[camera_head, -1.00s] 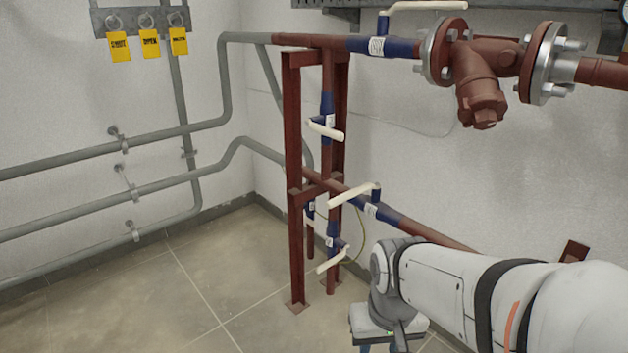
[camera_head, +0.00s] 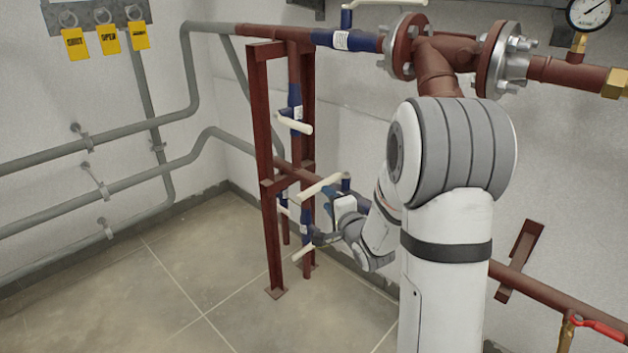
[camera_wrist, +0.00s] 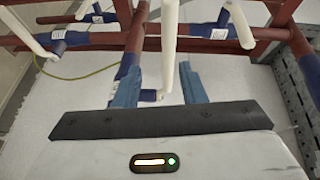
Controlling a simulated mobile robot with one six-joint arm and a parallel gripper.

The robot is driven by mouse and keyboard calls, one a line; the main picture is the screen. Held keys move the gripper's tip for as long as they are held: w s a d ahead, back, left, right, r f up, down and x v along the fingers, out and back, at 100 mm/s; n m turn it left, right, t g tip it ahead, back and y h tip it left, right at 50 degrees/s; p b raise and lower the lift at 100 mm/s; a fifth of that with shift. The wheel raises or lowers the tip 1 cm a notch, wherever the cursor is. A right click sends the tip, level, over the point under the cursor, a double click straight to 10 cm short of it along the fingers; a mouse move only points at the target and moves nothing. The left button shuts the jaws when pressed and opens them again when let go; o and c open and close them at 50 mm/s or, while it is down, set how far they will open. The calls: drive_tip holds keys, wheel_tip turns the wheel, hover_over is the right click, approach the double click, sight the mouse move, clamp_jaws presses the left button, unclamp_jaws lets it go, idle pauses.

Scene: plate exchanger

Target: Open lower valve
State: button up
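Blue valves with cream lever handles sit on the dark red pipes. In the head view, the upper handle (camera_head: 294,122) is on the vertical pipe. A middle handle (camera_head: 320,187) slants up to the right by the lower pipe. A low handle (camera_head: 303,253) is near the floor end of the stand. My gripper (camera_head: 330,214) is beside the middle and low handles, and its fingers are partly hidden. In the wrist view my gripper (camera_wrist: 159,68) has its two blue fingers apart, with a cream handle (camera_wrist: 169,40) between them. I cannot tell whether they touch it.
The red steel stand (camera_head: 264,150) is just left of my gripper. A large flanged fitting (camera_head: 440,60) and gauge (camera_head: 590,12) are above right. A red-handled valve (camera_head: 598,328) is lower right. Yellow tags (camera_head: 109,40) hang on the left wall. The floor at left is clear.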

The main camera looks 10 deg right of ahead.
sight(316, 184)
drive_tip(key=shift+m+t, duration=0.4)
drive_tip(key=x, duration=0.2)
drive_tip(key=b+x, duration=0.1)
drive_tip(key=x, duration=0.2)
drive_tip(key=b+x, duration=0.1)
drive_tip(key=x, duration=0.2)
drive_tip(key=shift+a+r, duration=0.2)
drive_tip(key=shift+r, duration=0.1)
drive_tip(key=shift+c, duration=0.3)
clamp_jaws()
